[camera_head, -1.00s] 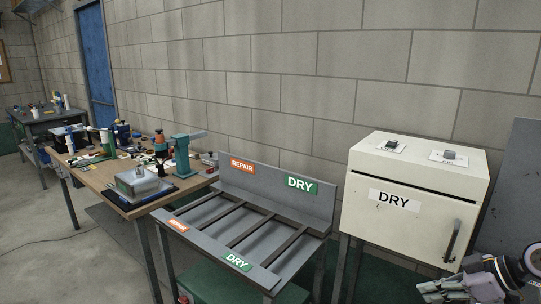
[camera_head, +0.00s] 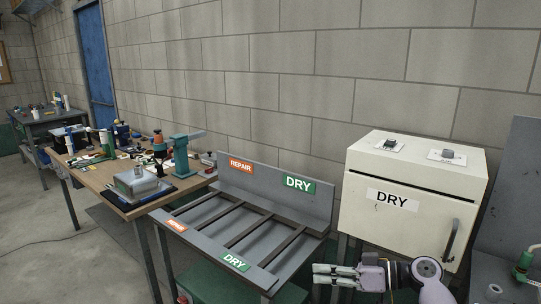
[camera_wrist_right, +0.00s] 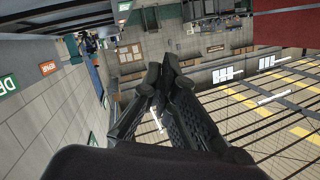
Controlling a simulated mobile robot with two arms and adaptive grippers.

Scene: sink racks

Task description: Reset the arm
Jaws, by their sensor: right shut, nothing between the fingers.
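My right gripper (camera_head: 322,274) is in the lower right of the head view, in front of and below the white DRY cabinet (camera_head: 380,218). Its fingers point left and are together with nothing between them. In the right wrist view my right gripper (camera_wrist_right: 156,76) shows dark fingers meeting at the tips, empty. My left gripper is not in the head view.
A grey rack (camera_head: 205,222) with REPAIR and DRY labels stands left of the cabinet, its slots empty. A wooden workbench (camera_head: 98,176) with tools and a metal box is further left. A grey panel (camera_head: 513,200) with a green-topped item is at the right edge.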

